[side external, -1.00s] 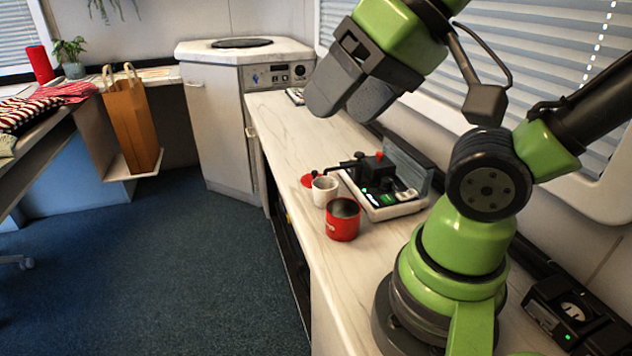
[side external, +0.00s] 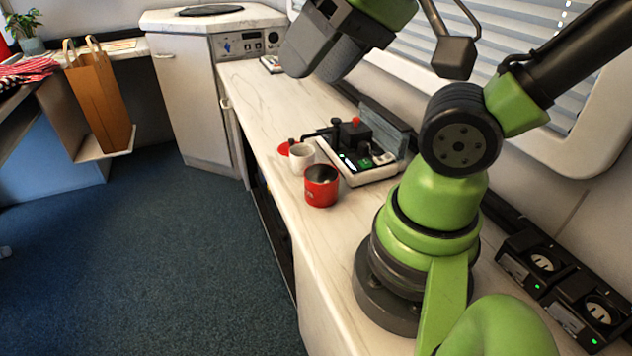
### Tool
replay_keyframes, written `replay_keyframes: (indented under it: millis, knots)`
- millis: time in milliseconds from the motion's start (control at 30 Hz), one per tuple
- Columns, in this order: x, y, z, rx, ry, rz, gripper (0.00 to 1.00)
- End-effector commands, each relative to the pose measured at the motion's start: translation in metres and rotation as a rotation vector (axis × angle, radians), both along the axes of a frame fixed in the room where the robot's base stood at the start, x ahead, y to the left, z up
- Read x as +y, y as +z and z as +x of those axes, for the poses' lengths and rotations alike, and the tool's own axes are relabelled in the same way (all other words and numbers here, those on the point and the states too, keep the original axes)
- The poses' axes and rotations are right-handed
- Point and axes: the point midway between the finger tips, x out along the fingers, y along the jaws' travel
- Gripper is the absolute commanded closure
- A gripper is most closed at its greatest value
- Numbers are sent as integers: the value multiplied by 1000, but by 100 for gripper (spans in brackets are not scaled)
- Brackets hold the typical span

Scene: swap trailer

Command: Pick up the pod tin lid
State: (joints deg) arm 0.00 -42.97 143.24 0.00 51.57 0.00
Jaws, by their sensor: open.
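A small flat red disc, seemingly the pod tin lid (side external: 283,149), lies on the white counter just left of the white cup (side external: 300,161). The cup hides part of it. A small dark knob shows near it, but I cannot tell if it belongs to the lid. The open red tin (side external: 321,188) stands upright in front of the cup, its inside dark. My gripper (side external: 318,74) is open, pointing down, well above the counter and above and behind the cup in the picture. Nothing shows between its fingers.
A black device with a red knob (side external: 353,131) sits on a white tray (side external: 375,176) right of the cup. The counter's left edge (side external: 262,165) runs close by the lid. The counter beyond is mostly clear. Black boxes (side external: 540,262) stand at the lower right.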

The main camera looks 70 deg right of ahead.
Motion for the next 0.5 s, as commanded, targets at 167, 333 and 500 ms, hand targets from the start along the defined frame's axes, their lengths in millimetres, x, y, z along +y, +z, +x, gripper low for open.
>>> replay_keyframes:
  millis: [167,333,500]
  knots:
    - [0,0,0,0,0,0,52]
    - [-4,3,9,22,-72,35,52]
    - [-26,8,52,110,-424,203,52]
